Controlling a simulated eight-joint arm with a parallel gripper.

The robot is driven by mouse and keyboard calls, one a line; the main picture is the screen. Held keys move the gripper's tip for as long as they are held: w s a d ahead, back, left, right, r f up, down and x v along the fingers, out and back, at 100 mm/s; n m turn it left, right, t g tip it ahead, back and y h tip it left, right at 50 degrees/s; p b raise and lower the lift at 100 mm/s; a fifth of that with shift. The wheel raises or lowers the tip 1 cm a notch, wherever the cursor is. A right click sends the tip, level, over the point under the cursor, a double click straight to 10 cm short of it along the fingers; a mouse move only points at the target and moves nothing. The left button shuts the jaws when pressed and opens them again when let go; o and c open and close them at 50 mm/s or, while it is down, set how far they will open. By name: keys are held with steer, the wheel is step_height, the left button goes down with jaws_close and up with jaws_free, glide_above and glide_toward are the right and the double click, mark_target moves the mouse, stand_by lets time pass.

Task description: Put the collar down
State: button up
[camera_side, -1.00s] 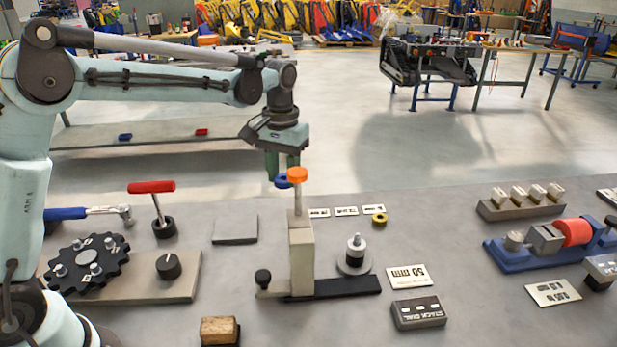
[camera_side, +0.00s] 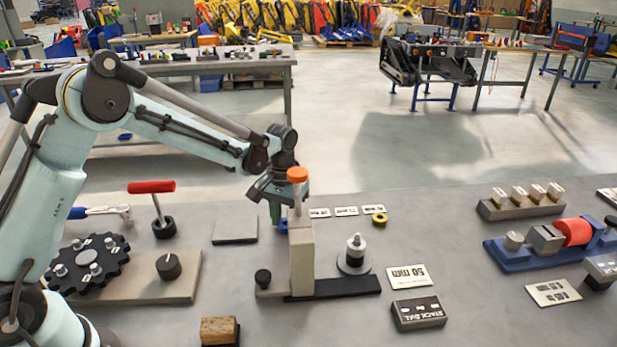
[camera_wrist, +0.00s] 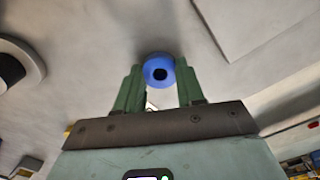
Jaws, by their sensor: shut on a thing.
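My gripper (camera_wrist: 158,76) is shut on a blue collar (camera_wrist: 159,64), a short ring with a dark hole, held between its two green fingertips in the wrist view. In the side view my gripper (camera_side: 280,217) is low over the bench, behind the tan upright with the orange knob. The blue collar (camera_side: 282,225) shows there only in part, at the left edge of the upright. Whether the collar touches the bench is hidden. A yellow ring (camera_side: 379,219) lies on the bench to the right.
The upright stand (camera_side: 301,260) with its orange knob (camera_side: 297,174) is in front of the gripper. A grey square plate (camera_side: 235,230) lies to the left. Several label cards (camera_side: 346,211) lie to the right.

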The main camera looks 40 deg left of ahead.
steer(key=shift+f, duration=0.1)
steer(key=o, duration=1.2)
steer(key=shift+c, duration=0.2)
step_height(320, 180, up, 12)
steer(key=s+r+m+t, duration=0.1)
steer(key=s+r+t, duration=0.35)
steer(key=s, duration=0.45)
steer(key=s+f+m+t, duration=0.2)
steer(key=s+f, duration=0.1)
steer(key=s, duration=0.5)
steer(key=shift+s+t, duration=0.35)
steer(key=shift+r, duration=0.1)
